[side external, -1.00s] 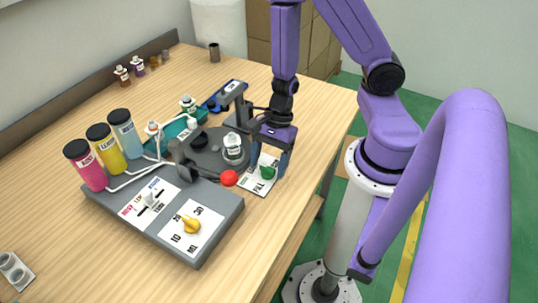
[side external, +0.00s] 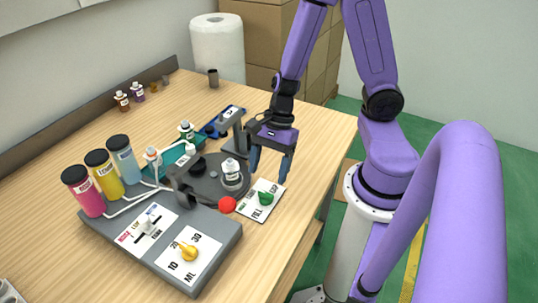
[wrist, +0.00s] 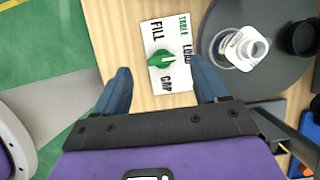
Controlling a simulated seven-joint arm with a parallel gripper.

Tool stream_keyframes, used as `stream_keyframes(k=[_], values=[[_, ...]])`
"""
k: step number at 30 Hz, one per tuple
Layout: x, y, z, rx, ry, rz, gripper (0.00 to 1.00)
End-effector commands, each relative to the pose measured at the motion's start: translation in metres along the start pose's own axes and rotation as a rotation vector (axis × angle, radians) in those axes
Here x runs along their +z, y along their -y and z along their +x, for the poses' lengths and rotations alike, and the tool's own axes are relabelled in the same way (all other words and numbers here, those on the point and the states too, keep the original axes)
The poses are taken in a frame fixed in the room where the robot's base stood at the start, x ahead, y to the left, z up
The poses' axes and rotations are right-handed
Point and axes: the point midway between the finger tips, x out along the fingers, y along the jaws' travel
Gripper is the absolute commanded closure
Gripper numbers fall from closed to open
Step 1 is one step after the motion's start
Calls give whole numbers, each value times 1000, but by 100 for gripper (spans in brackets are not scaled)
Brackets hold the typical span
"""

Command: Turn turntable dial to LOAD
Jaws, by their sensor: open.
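The turntable dial is a green knob (side external: 265,198) on a white plate (side external: 250,208) at the table's right side; in the wrist view the knob (wrist: 160,60) lies ahead of my fingers. Its plate reads FILL at upper left, LOAD at right and CAP at the bottom. The knob's long axis lies roughly across the plate; which end is the pointer is unclear. My gripper (side external: 270,173) is open and empty, above and behind the dial, not touching it. In the wrist view its blue fingers (wrist: 161,78) are spread wide on either side, short of the knob.
A red button (side external: 227,204) and the grey control box (side external: 215,240) are close by. A grey post (side external: 238,135) stands left of my gripper. The table's right edge is clear.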

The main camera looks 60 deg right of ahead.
Motion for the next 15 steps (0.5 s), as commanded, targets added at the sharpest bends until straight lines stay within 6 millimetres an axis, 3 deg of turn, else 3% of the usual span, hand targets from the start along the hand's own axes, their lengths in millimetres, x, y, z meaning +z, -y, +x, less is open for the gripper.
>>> stream_keyframes(k=[15], values=[[13, 0, -31, -1, -1, 0, 28]])
